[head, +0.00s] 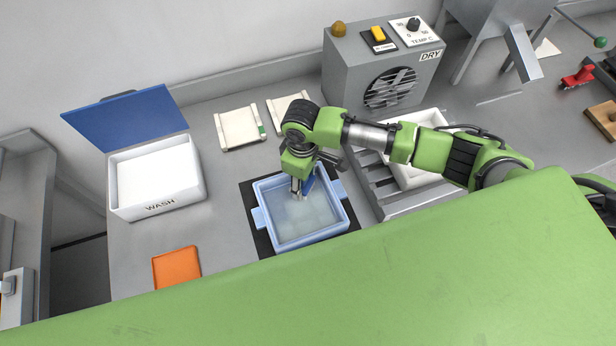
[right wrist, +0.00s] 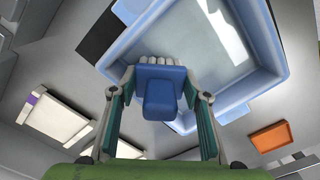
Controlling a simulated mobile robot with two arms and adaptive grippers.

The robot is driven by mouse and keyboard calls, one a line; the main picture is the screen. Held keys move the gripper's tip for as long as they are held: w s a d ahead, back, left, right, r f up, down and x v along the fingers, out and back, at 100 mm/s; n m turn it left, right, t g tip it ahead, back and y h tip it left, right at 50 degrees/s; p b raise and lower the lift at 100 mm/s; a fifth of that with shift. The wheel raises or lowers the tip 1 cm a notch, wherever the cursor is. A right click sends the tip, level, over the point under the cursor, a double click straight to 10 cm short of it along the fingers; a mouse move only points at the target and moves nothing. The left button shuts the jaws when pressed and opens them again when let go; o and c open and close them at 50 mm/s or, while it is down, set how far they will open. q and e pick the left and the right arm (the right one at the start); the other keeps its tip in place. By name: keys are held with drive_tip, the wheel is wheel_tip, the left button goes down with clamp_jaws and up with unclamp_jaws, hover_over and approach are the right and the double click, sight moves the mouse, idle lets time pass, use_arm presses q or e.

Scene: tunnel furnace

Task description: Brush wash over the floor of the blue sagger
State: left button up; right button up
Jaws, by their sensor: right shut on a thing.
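The blue sagger (head: 262,222) is a light blue open tray on a black mat (head: 247,195) in the middle of the bench. Its grey-blue floor shows pale, milky patches. My right gripper (head: 298,188) reaches down over the sagger's upper right part and is shut on a blue brush (head: 310,183). In the right wrist view the brush (right wrist: 158,97) sits between both fingers, its pale bristles pointing toward the sagger (right wrist: 130,42). I cannot tell whether the bristles touch the floor. The white wash box (head: 160,205), labelled WASH, stands open at left. My left gripper is not in view.
The grey dryer (head: 345,75) stands behind, right of centre. Two pale frames, one left (head: 222,128) and one right (head: 273,112), lie behind the sagger. An orange slab (head: 176,267) lies at front left. A slatted grey rack (head: 385,205) with a white tray is close right.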

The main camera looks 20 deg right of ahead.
sight(287, 198)
drive_tip(key=shift+s+a, duration=0.15)
drive_tip(key=shift+a, duration=1.95)
drive_tip(key=shift+d, duration=1.35)
drive_tip(key=shift+a+f, duration=0.15)
drive_tip(key=shift+a, duration=1.2)
drive_tip(key=shift+d, duration=1.35)
drive_tip(key=shift+a+f, duration=0.1)
drive_tip(key=shift+a, duration=1.2)
drive_tip(key=shift+d+f, duration=0.1)
drive_tip(key=shift+d, duration=1.2)
drive_tip(key=shift+a, duration=1.35)
drive_tip(key=shift+d+f, duration=0.15)
drive_tip(key=shift+d, duration=1.2)
drive_tip(key=shift+s+a+f, duration=0.1)
drive_tip(key=shift+a+f, duration=0.05)
drive_tip(key=shift+a, duration=2.8)
drive_tip(key=shift+d, duration=1.25)
drive_tip(key=shift+a+f, duration=0.15)
drive_tip(key=shift+a, duration=1.15)
drive_tip(key=shift+d, duration=1.3)
drive_tip(key=shift+a+f, duration=0.1)
drive_tip(key=shift+a, duration=1.2)
drive_tip(key=shift+d+f, duration=0.1)
drive_tip(key=shift+d, duration=1.2)
drive_tip(key=shift+a, duration=1.15)
